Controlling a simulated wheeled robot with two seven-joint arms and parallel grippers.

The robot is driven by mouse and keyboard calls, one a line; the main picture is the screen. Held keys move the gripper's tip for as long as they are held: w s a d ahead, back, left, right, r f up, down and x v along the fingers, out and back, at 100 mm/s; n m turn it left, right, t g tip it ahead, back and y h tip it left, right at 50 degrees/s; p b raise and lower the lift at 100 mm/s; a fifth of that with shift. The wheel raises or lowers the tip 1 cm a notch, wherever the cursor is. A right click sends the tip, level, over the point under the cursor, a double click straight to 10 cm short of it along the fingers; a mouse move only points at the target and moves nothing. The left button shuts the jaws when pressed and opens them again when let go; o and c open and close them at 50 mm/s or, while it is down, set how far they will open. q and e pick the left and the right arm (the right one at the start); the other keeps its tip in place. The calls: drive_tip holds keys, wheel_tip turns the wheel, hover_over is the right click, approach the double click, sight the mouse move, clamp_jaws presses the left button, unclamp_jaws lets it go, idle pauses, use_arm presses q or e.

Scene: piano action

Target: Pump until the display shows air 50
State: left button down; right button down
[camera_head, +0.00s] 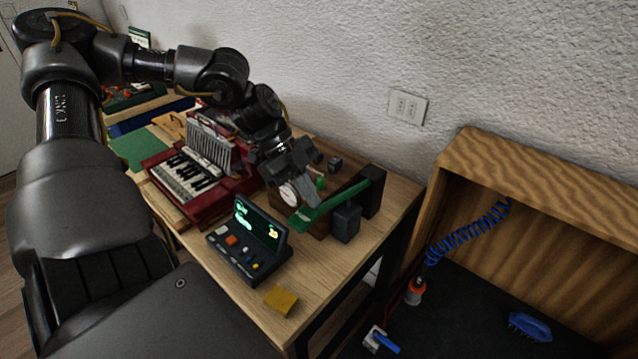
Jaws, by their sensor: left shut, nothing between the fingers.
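The dark display unit (250,240) stands on the wooden table with its screen (260,222) lit. The screen has small green text and a yellow number that looks like 20, too small to read surely. A green pump lever (340,203) slants across the pump, beside a dark block (346,223). A round white gauge (289,193) sits at the pump's left. My left gripper (306,196) is shut and empty, pointing down at the lever's lower left end. I cannot tell whether it touches the lever. It hides part of the pump. My right gripper is not in view.
A red accordion-like keyboard instrument (200,175) stands left of the display. A yellow block (281,300) lies near the table's front edge. A small dark cube (335,163) sits behind the pump. A wooden cabinet (540,190) with a blue coiled hose (465,236) stands at right.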

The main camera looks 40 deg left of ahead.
use_arm(q)
drive_tip(key=shift+w+r+p, duration=0.3)
drive_tip(key=shift+r+p, duration=0.05)
drive_tip(key=shift+r, duration=0.45)
drive_tip(key=shift+w+r+p, duration=0.3)
drive_tip(key=shift+r+p, duration=0.1)
drive_tip(key=shift+r, duration=0.4)
drive_tip(key=shift+w+r+p, duration=0.3)
drive_tip(key=shift+r+p, duration=0.05)
drive_tip(key=shift+r, duration=0.45)
drive_tip(key=shift+w+r, duration=0.2)
drive_tip(key=shift+r, duration=0.45)
drive_tip(key=shift+w+r+p, duration=0.1)
drive_tip(key=shift+r+p, duration=0.05)
drive_tip(key=shift+p, duration=0.15)
drive_tip(key=shift+w+r+p, duration=0.35)
drive_tip(key=shift+r, duration=0.35)
drive_tip(key=shift+w+r+p, duration=0.3)
drive_tip(key=shift+r+p, duration=0.1)
drive_tip(key=shift+r, duration=0.35)
drive_tip(key=shift+w+r+p, duration=0.35)
drive_tip(key=shift+r, duration=0.35)
drive_tip(key=shift+r, duration=0.1)
